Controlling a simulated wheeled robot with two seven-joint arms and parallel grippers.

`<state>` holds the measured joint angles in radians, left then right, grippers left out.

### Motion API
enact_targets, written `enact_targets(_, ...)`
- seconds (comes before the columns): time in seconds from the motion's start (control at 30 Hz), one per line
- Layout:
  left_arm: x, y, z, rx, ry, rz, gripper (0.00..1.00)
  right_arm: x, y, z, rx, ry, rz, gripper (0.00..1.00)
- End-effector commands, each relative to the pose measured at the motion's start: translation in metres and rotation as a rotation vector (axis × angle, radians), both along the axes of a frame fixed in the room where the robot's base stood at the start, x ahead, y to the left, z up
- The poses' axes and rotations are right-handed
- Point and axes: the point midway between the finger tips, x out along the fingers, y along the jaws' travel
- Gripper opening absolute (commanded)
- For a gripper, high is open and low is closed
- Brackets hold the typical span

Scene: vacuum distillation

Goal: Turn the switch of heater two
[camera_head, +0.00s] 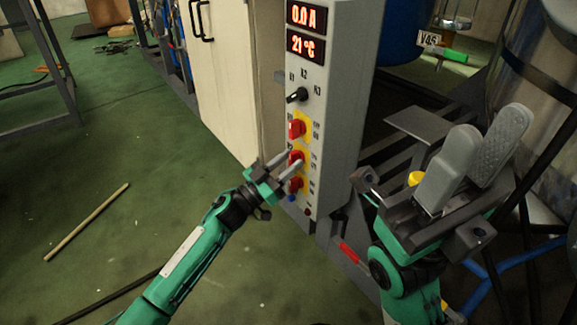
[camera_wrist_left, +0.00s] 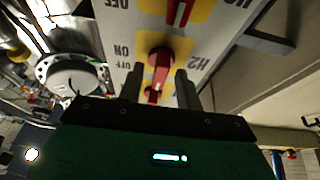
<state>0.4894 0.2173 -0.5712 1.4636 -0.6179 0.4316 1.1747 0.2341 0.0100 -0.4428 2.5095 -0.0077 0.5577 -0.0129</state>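The heater two switch is a red knob (camera_head: 297,157) on a yellow plate, the middle of three such switches on the grey control panel (camera_head: 322,105). In the left wrist view, the knob (camera_wrist_left: 160,58) has H2, ON and OFF marked beside it. My left gripper (camera_head: 291,157) is at this switch. Its fingers (camera_wrist_left: 159,80) are open, one on either side of the knob, with gaps showing; contact cannot be told. They partly hide the switch in the head view. My right gripper (camera_head: 490,122) is open and empty, right of the panel.
A red switch (camera_head: 296,129) sits above and another (camera_head: 295,185) below, both close to the left fingers. A black selector knob (camera_head: 297,95) and two red displays (camera_head: 306,31) are higher up. A metal frame and vessel (camera_head: 545,70) stand right. Green floor (camera_head: 150,170) lies open left.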

Motion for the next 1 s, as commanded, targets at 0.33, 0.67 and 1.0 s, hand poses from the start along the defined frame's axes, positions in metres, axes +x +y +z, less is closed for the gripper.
enact_targets(0.33,0.0015,-0.0026,0.0010,0.001,0.001,0.000,0.32,-0.0005,0.0006,0.0005,0.000,-0.002,0.002,0.36)
enact_targets(0.67,0.0015,-0.0023,0.0012,0.005,-0.006,0.000,0.08,-0.0005,0.0005,0.0012,0.000,-0.002,0.002,0.36)
enact_targets(1.0,0.0022,-0.0015,0.0031,0.093,-0.124,0.000,0.08,-0.0003,-0.0043,0.0049,0.011,0.001,-0.007,0.36)
